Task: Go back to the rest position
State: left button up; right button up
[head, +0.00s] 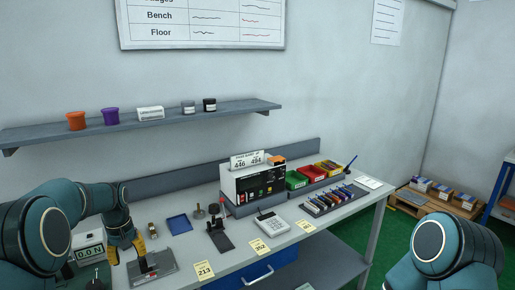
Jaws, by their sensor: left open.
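My left arm comes in from the left and bends down at the wrist. Its gripper (127,250) hangs over the left part of the bench, open, with a yellowish finger pad showing. It is close above a flat grey device (157,272), and I cannot tell whether it touches it. I see nothing held in it. My right arm shows only as a rounded teal link at the lower right; its gripper is out of the picture.
A shelf (240,108) runs above.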

pick_arm(q)
jog(key=s+d+f+m+h, duration=0.1)
jog(key=s+d+f, duration=0.2)
jog(key=d+f, duration=0.45)
jog(key=s+d+f+m+h, duration=0.1)
jog(key=s+d+f, duration=0.25)
jog(key=f, duration=0.65)
jog(key=s+d+f+m+t+h, duration=0.1)
jog(key=s+d+f, duration=0.2)
jog(key=s+d, duration=0.4)
jog(key=s+d+f+h+b, duration=0.1)
jog(key=s+d+f, duration=0.3)
jog(key=s+d, duration=0.4)
jog(key=s, duration=0.3)
jog(key=shift+s+d+f+m+t, duration=0.2)
jog(key=shift+s+f+m+t, duration=0.05)
jog(key=shift+s+m+t, duration=0.15)
pick_arm(e)
jog(key=shift+a+f, duration=0.15)
jog(key=shift+f, duration=0.7)
